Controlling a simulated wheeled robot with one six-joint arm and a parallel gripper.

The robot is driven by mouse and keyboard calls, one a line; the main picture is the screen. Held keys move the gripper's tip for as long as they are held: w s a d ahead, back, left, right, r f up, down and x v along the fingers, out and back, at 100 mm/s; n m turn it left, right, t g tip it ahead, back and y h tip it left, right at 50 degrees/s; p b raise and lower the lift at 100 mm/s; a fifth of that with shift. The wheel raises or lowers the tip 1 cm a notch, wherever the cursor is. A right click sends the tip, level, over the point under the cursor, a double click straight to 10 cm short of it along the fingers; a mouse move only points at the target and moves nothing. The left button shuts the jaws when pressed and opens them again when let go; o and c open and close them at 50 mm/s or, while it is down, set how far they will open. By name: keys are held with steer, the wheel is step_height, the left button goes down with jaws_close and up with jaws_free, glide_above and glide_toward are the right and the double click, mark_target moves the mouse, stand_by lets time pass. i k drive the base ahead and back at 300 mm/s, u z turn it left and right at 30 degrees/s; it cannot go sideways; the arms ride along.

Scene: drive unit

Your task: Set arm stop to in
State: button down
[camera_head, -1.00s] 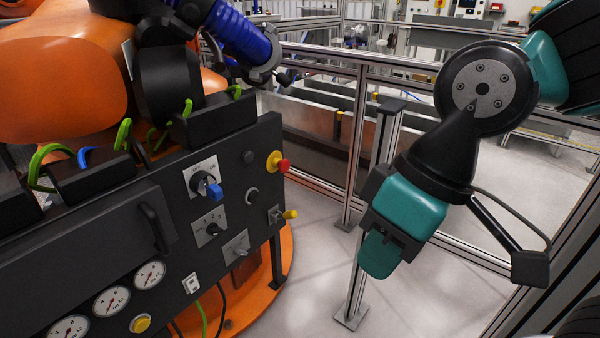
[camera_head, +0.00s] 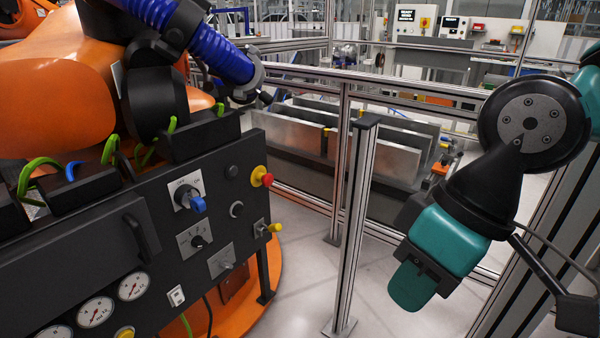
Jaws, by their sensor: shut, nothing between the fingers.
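A dark control panel (camera_head: 160,262) stands at the left. A red push button with a yellow collar (camera_head: 262,177) sits near its upper right edge and looks like the arm stop. Its red head stands out from the collar; I cannot tell for certain whether it is in or out. No label on it is readable. My gripper (camera_head: 411,287) has teal fingers, is shut and empty, and points down at the right. It is well apart from the button, to the right of it and lower in the picture.
The panel also carries a blue-handled rotary switch (camera_head: 190,197), a black knob (camera_head: 196,241), a yellow-tipped lever (camera_head: 272,228) and round gauges (camera_head: 133,286). A metal fence post (camera_head: 352,230) stands between panel and gripper in the picture. An orange robot arm (camera_head: 60,70) is above the panel.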

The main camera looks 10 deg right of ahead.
mark_target(268, 179)
steer(key=u, duration=0.15)
steer(key=i, duration=1.05)
steer(key=u, duration=0.7)
